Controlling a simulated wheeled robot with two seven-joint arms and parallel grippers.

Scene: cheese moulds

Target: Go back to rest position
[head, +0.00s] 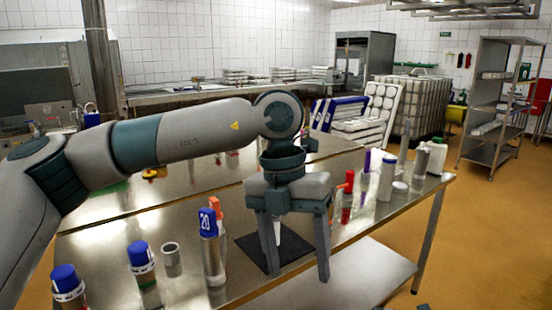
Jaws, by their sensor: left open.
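My left arm comes in from the left, over the steel table (120,235). My left gripper (297,274) points down in front of the table's middle, with its two fingers spread apart. No object is clamped between the fingers. A narrow white piece (277,230) shows between them, over a black mat (248,246), partly hidden by the gripper. I cannot tell whether a finger touches it. My right gripper is not in view.
A blue-capped bottle marked 20 (211,255) stands close left of the gripper. More blue-capped bottles (142,268) and a grey cup (171,258) stand at front left. Several bottles and tubes, including a white cylinder (387,178), stand at right. A lower shelf (345,282) shows below.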

